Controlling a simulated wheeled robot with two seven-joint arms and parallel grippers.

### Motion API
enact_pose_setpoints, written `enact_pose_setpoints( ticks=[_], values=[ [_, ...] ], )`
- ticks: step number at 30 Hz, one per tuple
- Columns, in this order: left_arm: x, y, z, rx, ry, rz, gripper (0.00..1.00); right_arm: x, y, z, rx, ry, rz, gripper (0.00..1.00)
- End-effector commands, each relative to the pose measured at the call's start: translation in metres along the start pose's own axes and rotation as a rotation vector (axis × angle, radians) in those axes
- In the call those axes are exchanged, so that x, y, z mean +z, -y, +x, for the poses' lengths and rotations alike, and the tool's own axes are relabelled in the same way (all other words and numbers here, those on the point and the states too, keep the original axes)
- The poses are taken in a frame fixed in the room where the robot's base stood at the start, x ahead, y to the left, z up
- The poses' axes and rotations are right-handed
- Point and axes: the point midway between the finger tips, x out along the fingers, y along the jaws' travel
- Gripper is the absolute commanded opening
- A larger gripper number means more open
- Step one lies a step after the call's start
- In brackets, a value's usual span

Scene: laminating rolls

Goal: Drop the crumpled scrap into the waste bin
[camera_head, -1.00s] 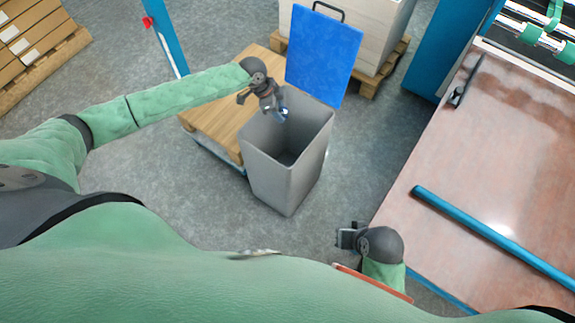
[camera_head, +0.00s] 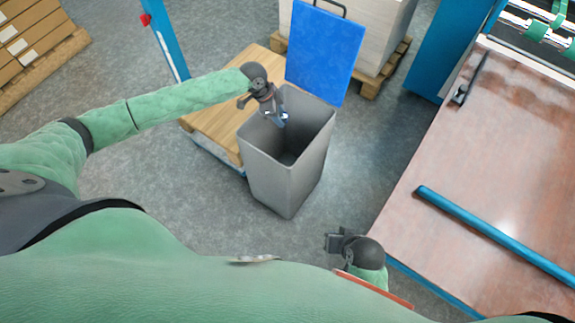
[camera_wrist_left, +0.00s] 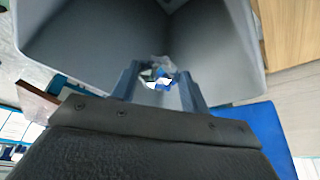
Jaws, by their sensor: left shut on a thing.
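The waste bin (camera_head: 283,178) is a tall grey open bin with its blue lid (camera_head: 325,50) raised at the back. My left gripper (camera_head: 276,114) points down over the bin's mouth, near its back left rim. It is shut on the crumpled scrap (camera_wrist_left: 158,75), a small whitish and blue piece. In the left wrist view the scrap sits between the fingertips of my left gripper (camera_wrist_left: 160,82), with the bin's grey inner walls (camera_wrist_left: 100,40) beyond it. My right gripper (camera_head: 333,243) is low at the front, right of the bin; whether its jaws are apart is unclear.
A wooden platform (camera_head: 225,125) stands just left of the bin. A pallet with a pale stack (camera_head: 375,25) is behind the lid. A pinkish table (camera_head: 450,155) with a blue bar (camera_head: 495,235) is at the right. Grey floor (camera_head: 180,220) is free at the front left.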

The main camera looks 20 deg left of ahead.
Motion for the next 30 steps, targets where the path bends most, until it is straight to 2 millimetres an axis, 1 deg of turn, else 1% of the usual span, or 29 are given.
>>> enact_pose_setpoints(
  ticks=[9,10,13,14,23,26,30],
  values=[
    [0.000,0.000,0.000,0.000,0.000,0.000,0.24,0.001,0.001,0.001,-0.001,-0.002,0.000,0.00],
    [0.000,0.000,0.000,0.000,0.000,0.000,0.49,0.001,0.001,0.001,-0.001,-0.002,0.000,0.00],
    [0.000,0.000,0.000,0.000,0.000,0.000,0.68,0.001,0.001,0.001,-0.001,-0.001,0.000,0.00],
    [0.000,0.000,0.000,0.000,0.000,0.000,0.70,0.001,0.001,0.001,-0.001,-0.001,0.000,0.00],
    [0.000,0.000,-0.001,-0.001,0.000,0.000,0.70,0.001,0.000,0.001,-0.001,-0.002,0.000,0.00],
    [0.000,0.001,-0.009,-0.002,-0.001,0.000,0.70,0.001,0.000,0.002,0.000,-0.005,0.000,0.00],
    [0.001,0.000,-0.029,-0.001,0.000,0.001,0.70,0.001,-0.001,0.007,0.001,-0.016,0.000,0.00]
  ],
)
